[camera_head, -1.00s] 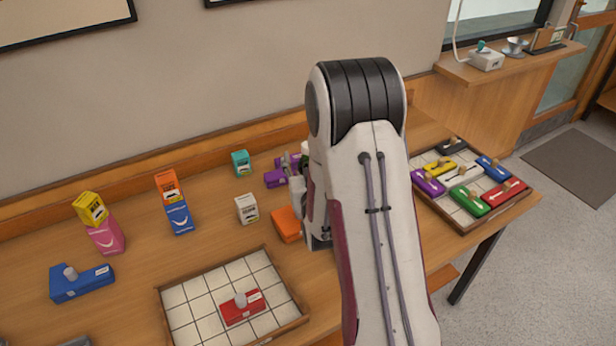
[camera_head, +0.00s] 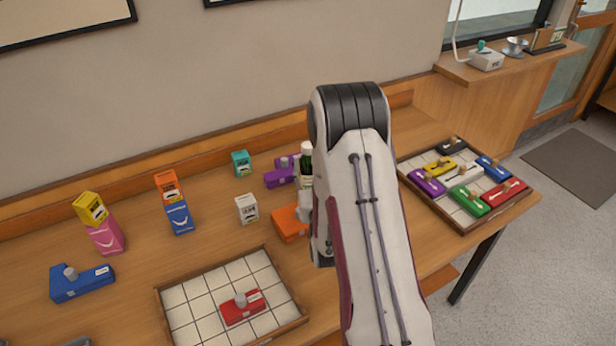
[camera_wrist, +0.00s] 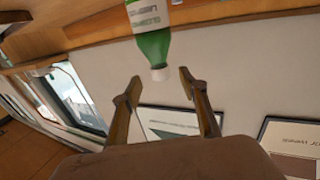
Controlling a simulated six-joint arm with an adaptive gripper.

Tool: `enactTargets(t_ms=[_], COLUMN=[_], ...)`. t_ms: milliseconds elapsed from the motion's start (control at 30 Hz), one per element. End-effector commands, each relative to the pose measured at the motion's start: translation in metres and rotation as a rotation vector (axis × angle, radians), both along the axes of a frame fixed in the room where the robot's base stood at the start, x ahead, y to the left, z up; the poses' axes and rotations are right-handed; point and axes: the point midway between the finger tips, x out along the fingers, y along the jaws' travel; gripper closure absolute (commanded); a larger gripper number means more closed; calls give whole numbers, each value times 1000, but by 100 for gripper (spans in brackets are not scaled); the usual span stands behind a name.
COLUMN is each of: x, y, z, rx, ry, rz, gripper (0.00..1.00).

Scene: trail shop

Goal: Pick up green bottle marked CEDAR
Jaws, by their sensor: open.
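A green bottle (camera_head: 306,160) with a white label stands upright on the table, partly hidden behind my arm in the head view. In the wrist view the bottle (camera_wrist: 153,42) appears upside down, with its white cap pointing down into the picture. Its label print is too blurred to read with certainty. My gripper (camera_wrist: 164,80) is open, with its two fingers apart and nothing between them. The bottle's cap lies just beyond the fingertips, close to the gap between them. In the head view my gripper is hidden behind my arm.
Purple (camera_head: 279,178) and orange (camera_head: 290,223) blocks lie close to the bottle. A white box (camera_head: 246,209) and a teal box (camera_head: 241,163) stand to the left. A tiled tray (camera_head: 190,325) holds a red block; another tray (camera_head: 468,222) at right holds several blocks.

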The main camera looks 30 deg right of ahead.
Motion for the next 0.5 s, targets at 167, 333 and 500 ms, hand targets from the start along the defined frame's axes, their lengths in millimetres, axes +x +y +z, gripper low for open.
enactTargets(t_ms=[167, 333, 500], x=[12, 19, 20], y=[-5, -8, -8], z=[0, -1, -1], rx=[0, 0, 0], ry=[-1, 1, 1], rz=[0, 0, 0], gripper=[57, 57, 57])
